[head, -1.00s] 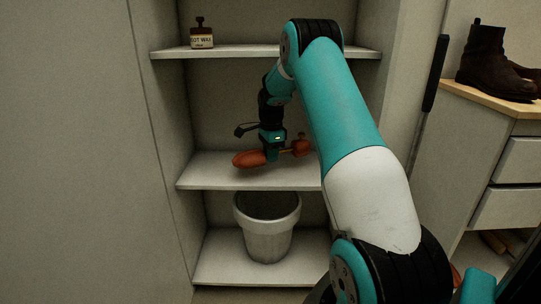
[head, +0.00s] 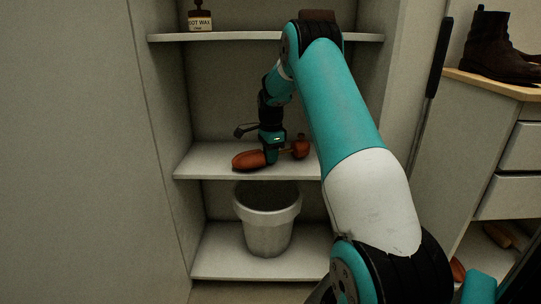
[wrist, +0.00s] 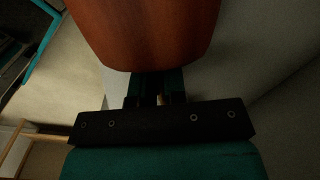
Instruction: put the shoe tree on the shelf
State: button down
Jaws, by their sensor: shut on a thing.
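The shoe tree (head: 249,160) is reddish-brown wood with a rounded toe piece at the left and a heel piece at the right. My gripper (head: 271,157) is shut on its middle, between the two pieces. The shoe tree is at the middle shelf (head: 205,163), low over its board; I cannot tell whether it touches. In the wrist view the red-brown toe piece (wrist: 150,30) fills the top, just beyond the dark gripper body. The fingertips are mostly hidden there.
A boot wax jar (head: 200,18) stands on the upper shelf (head: 240,37). A grey bucket (head: 267,236) stands on the bottom shelf. My arm hides the shelves' right part. Dark boots (head: 493,48) stand on a cabinet at the right. The middle shelf's left part is clear.

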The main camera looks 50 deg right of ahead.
jog(key=shift+f, duration=0.4)
jog(key=c, duration=1.1)
grip_release()
